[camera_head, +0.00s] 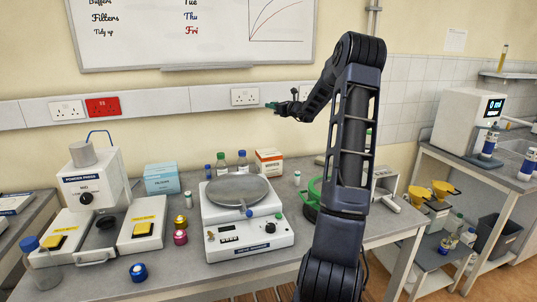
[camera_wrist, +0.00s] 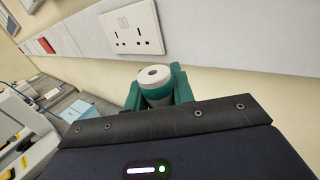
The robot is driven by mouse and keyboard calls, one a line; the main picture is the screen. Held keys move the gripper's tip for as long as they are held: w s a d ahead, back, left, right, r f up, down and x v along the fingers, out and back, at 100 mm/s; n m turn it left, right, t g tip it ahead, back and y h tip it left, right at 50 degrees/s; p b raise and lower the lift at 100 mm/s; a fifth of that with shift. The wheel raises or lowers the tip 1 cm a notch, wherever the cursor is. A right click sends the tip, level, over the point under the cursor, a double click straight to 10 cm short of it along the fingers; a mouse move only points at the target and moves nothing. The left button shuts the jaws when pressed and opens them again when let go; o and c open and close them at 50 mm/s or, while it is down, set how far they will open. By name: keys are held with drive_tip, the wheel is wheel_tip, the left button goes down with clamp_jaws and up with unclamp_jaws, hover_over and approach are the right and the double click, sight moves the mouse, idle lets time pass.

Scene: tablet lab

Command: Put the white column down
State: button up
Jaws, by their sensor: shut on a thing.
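The white column (camera_wrist: 154,76) shows in the wrist view as a short white cylinder with a small dark hole in its top. My gripper (camera_wrist: 157,93) is shut on it, with a green finger on each side. The fingers hide most of the column's lower part. In the head view my gripper (camera_head: 284,108) is raised in front of the wall, above the back of the bench (camera_head: 130,284). The column itself is too small or hidden to make out there.
A green ring-shaped thing (camera_head: 314,191) lies right of the balance. Wall sockets (camera_wrist: 135,27) are close behind my gripper.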

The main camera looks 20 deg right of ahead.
drive_tip(key=a, duration=0.2)
hover_over(269, 150)
drive_tip(key=f, duration=1.9)
drive_tip(key=shift+s+f, duration=0.3)
drive_tip(key=shift+f, duration=0.1)
drive_tip(key=o, duration=1)
